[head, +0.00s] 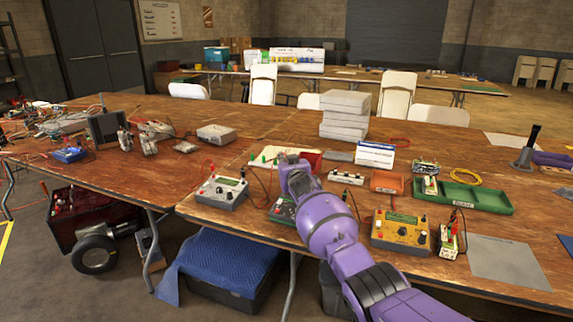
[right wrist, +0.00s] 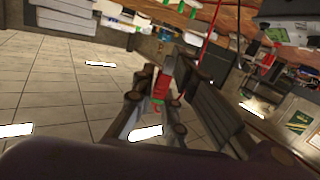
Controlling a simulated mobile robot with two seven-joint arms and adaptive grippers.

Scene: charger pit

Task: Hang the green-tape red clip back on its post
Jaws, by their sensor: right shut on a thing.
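My right gripper (right wrist: 163,90) is shut on a small red clip (right wrist: 165,82) in the right wrist view. A bit of green shows on the clip, and a red lead (right wrist: 211,32) runs near it. In the head view my purple right arm reaches in from the lower right, and its gripper and the clip are hidden behind it. A white board (head: 266,158) with small green and red parts stands just left of the arm's end. I cannot tell which part is the clip's post.
A grey meter box (head: 222,191) stands left of my arm. A yellow meter box (head: 400,232) and a green tray (head: 478,197) stand right of it. White boxes (head: 345,116) are stacked behind. A grey mat (head: 507,262) lies bare at the right front.

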